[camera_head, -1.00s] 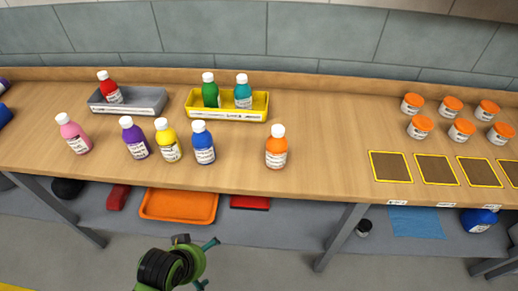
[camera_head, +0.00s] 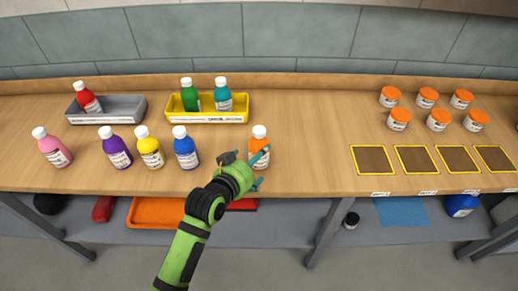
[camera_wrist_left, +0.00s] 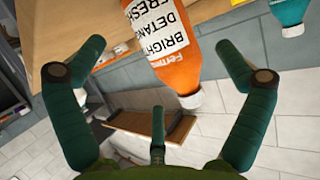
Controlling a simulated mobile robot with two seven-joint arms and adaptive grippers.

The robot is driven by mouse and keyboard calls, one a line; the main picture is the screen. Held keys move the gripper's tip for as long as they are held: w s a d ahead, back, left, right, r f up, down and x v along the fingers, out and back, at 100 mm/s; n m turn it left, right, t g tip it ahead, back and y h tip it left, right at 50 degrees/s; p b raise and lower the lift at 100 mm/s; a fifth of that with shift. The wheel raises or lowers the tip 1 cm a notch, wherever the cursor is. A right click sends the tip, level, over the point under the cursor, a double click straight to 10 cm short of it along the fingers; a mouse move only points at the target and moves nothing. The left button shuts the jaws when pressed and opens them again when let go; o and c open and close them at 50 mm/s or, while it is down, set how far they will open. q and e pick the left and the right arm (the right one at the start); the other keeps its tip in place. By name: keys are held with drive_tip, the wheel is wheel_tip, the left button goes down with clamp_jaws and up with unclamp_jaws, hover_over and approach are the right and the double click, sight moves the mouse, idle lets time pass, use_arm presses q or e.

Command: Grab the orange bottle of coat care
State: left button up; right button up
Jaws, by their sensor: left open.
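The orange bottle (camera_head: 260,146) with a white cap stands upright on the wooden counter, near its front edge. Its lower front is partly hidden behind my left gripper (camera_head: 262,170), which has its fingers at the bottle. In the left wrist view, the orange bottle (camera_wrist_left: 178,66) appears cap-down, with a white label partly reading "BRIGHT", "DETANG" and "FRESH". There my left gripper (camera_wrist_left: 160,50) is open, its green fingers spread on both sides of the bottle, with clear gaps. I cannot tell how deep the bottle is between them. My right gripper is not in view.
Blue (camera_head: 185,151), yellow (camera_head: 150,152), purple (camera_head: 117,152) and pink (camera_head: 54,150) bottles stand left of the orange one. Behind are a yellow tray (camera_head: 207,117) and a grey tray (camera_head: 100,118) with bottles. Several orange-lidded jars (camera_head: 438,119) stand right.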

use_arm(q)
drive_tip(key=x, duration=0.4)
drive_tip(key=shift+w+d+f+p, duration=0.15)
drive_tip(key=shift+w+f+p, duration=0.1)
drive_tip(key=shift+f+p, duration=0.15)
drive_tip(key=shift+r, duration=0.1)
drive_tip(key=c, duration=1.4)
